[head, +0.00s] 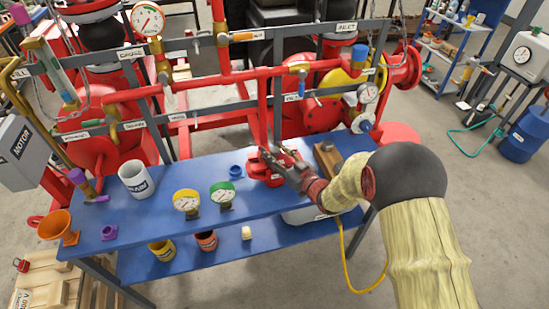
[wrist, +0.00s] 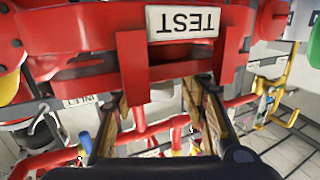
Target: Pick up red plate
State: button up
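My gripper (head: 277,158) reaches over the blue table from the right. In the wrist view its two fingers (wrist: 160,95) stand wide apart with a gap between them. A red piece (head: 258,170) lies at the table's back edge, beside and partly behind the fingertips. In the wrist view a red part (wrist: 90,68) with a white TEST label, upside down, and two downward prongs fills the upper middle, close to the fingers. I cannot tell whether the fingers touch it, or which red part is the plate. No round dish-like plate shows clearly.
The blue table (head: 150,222) also holds a white mug (head: 137,180), two gauges (head: 187,203), an orange funnel (head: 58,228) and a brown block (head: 328,160). Red pipework (head: 200,80) stands close behind. A yellow hose (head: 350,275) hangs at the right.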

jog(key=c, duration=1)
grip_shut()
jog(key=shift+r, duration=0.1)
